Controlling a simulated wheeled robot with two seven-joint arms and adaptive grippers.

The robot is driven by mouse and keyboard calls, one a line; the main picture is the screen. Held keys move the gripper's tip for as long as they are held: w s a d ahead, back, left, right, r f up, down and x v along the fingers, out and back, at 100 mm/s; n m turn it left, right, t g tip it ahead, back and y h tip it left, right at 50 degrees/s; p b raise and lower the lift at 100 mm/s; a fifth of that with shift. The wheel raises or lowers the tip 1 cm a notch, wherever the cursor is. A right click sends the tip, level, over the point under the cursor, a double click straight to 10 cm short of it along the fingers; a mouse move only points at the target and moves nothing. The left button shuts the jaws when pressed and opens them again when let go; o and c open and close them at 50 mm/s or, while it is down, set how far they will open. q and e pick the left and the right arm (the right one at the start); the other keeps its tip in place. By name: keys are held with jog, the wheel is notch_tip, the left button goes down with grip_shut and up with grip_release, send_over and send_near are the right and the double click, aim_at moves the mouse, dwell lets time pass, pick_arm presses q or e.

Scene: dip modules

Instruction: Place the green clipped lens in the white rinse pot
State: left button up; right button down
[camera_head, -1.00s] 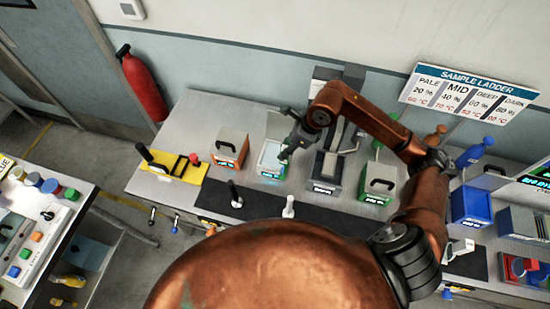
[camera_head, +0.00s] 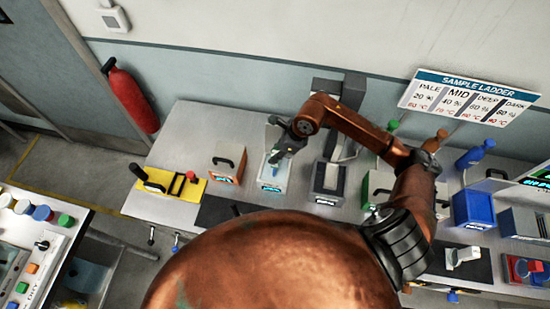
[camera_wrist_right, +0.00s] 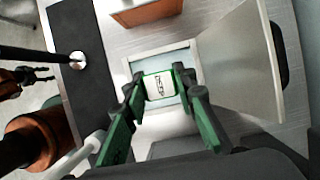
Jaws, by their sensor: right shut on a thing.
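The white rinse pot (camera_head: 262,180) stands open on the bench in the head view, with a pale blue inside. In the right wrist view its opening (camera_wrist_right: 181,58) lies beneath the fingers, and a raised lid (camera_wrist_right: 245,65) stands to the right. My right gripper (camera_head: 274,158) is above the pot. In the right wrist view my right gripper (camera_wrist_right: 158,88) is shut on the green clipped lens (camera_wrist_right: 160,86), a pale square with a green edge and dark marking. Contact with the pot is unclear. A dark fingered shape (camera_wrist_right: 28,76) at the left looks like my left gripper; its jaws are unclear.
An orange-fronted box (camera_head: 228,163) stands left of the pot, and a dark grey unit (camera_head: 328,182) stands to its right. A yellow tray (camera_head: 170,187) lies further left. A green box (camera_head: 376,187) and a blue box (camera_head: 474,208) stand to the right.

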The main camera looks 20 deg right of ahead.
notch_tip(320, 180, down, 4)
jog(key=shift+r+p, duration=0.25)
jog(key=shift+p, duration=0.05)
jog(key=shift+f+b, duration=0.2)
jog(key=shift+b, duration=0.1)
jog(key=c, duration=1.6)
grip_release()
pick_arm(q)
jog(key=shift+w+d+r, duration=0.15)
jog(key=shift+w, duration=0.55)
pick_arm(e)
jog(key=shift+r, duration=0.1)
jog(key=shift+r+p, duration=0.3)
jog(key=shift+r, duration=0.05)
pick_arm(q)
jog(key=shift+w+f+b, duration=0.1)
jog(key=shift+f+b, duration=1.05)
jog(key=shift+b, duration=0.25)
pick_arm(e)
jog(key=shift+v, duration=5.85)
jog(key=shift+s, duration=0.15)
